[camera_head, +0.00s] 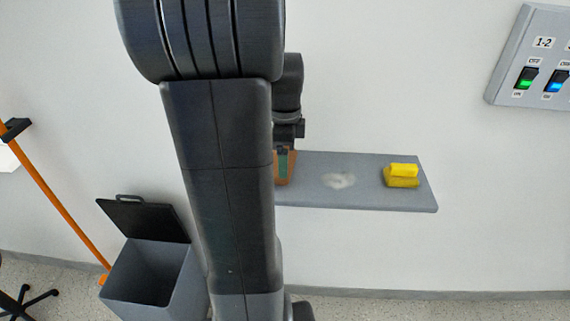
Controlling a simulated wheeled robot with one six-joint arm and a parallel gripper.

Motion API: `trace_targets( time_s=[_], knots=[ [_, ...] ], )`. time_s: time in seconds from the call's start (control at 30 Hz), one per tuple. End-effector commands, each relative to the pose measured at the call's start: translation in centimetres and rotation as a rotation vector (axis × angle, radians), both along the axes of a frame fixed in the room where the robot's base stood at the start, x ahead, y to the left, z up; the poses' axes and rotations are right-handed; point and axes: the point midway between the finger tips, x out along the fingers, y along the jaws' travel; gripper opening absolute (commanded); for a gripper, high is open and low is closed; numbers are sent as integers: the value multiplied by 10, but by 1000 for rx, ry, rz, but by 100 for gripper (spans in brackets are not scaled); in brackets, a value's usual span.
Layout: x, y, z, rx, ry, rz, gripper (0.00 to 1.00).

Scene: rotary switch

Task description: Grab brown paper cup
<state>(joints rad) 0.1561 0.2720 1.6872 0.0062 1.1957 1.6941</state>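The brown paper cup (291,169) stands on the left part of the grey wall shelf (400,200), as far as it shows. My arm hides its left side. My gripper (283,160) points down at the cup, and a dark greenish finger overlaps it in the picture. I cannot tell whether the finger is inside, in front of or touching the cup. The other finger is hidden behind my arm, so the gap between the fingers does not show.
A yellow sponge-like pair of blocks (402,176) lies at the shelf's right end. A pale smear (339,181) marks the shelf's middle. A grey bin (150,273) with its lid raised stands below left. A switch panel (540,60) hangs upper right. An orange pole (60,203) leans left.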

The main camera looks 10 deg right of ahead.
Motion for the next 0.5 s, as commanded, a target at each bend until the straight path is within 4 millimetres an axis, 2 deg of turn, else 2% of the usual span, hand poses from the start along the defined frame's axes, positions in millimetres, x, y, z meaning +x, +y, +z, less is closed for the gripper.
trace_targets(
  time_s=[0.03, 0.2, 0.5],
  knots=[
    [2, 0, -12, 0, 7, 1, 77],
    [4, -1, -31, -4, -2, 1, 77],
    [5, -2, -33, -7, -10, 1, 75]
  ],
)
